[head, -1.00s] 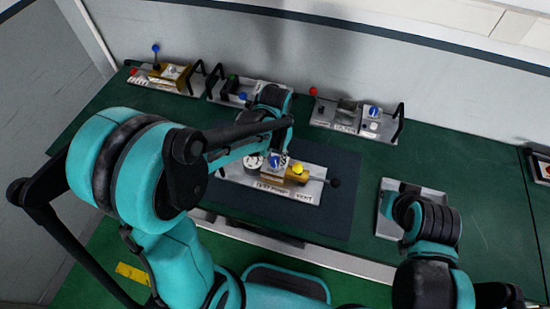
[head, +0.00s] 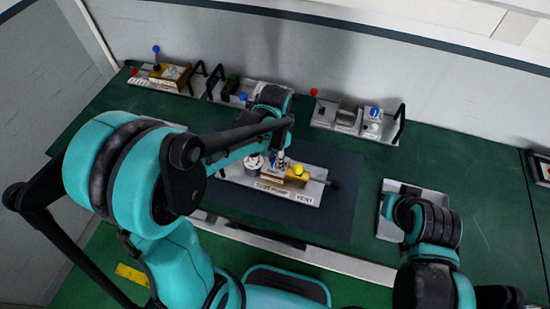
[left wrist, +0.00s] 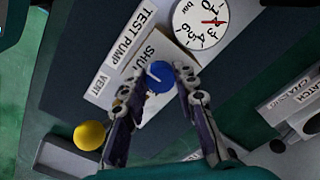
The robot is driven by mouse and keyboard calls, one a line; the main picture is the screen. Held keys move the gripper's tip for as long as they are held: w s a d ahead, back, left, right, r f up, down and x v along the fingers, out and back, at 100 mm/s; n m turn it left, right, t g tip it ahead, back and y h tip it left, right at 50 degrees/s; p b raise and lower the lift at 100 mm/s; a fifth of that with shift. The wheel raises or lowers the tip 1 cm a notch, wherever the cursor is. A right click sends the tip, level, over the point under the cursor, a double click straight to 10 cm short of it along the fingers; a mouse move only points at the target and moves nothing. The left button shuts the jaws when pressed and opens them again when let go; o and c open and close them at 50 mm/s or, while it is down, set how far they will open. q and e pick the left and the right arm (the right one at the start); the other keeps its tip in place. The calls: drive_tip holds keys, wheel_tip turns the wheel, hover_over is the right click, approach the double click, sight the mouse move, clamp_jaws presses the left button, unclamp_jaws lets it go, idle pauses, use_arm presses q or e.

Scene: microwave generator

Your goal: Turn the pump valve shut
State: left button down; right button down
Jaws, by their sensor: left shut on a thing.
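The test pump panel (head: 312,194) lies on the dark mat in the middle of the bench. Its blue valve knob (head: 273,161) is partly covered by my left gripper (head: 281,160) in the head view. In the left wrist view the blue knob (left wrist: 160,77) sits between the two fingers of my left gripper (left wrist: 155,92), which is shut on it. A white line on the knob points up and left. A label partly covered by the gripper reads "SHU". My right arm is at the lower right; its fingers do not show.
A yellow knob (head: 299,170) sits close right of the gripper, and a round gauge (head: 254,164) with a red needle on the left. Other panels with handles, such as the right one (head: 347,127), stand along the wall. A grey panel (head: 388,225) lies under my right arm.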

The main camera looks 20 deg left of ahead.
use_arm(q)
drive_tip(key=c, duration=1.2)
unclamp_jaws()
wheel_tip(320, 180, up, 12)
drive_tip(key=shift+r, duration=0.1)
drive_tip(key=shift+s, duration=0.1)
drive_tip(key=n+t+b, duration=0.7)
drive_tip(key=n, duration=0.1)
approach(273, 163)
drive_tip(key=s+a+f, duration=0.1)
drive_tip(key=a, duration=0.1)
drive_tip(key=s+a+f, duration=0.2)
drive_tip(key=shift+s+f, duration=0.15)
drive_tip(key=shift+f, duration=0.1)
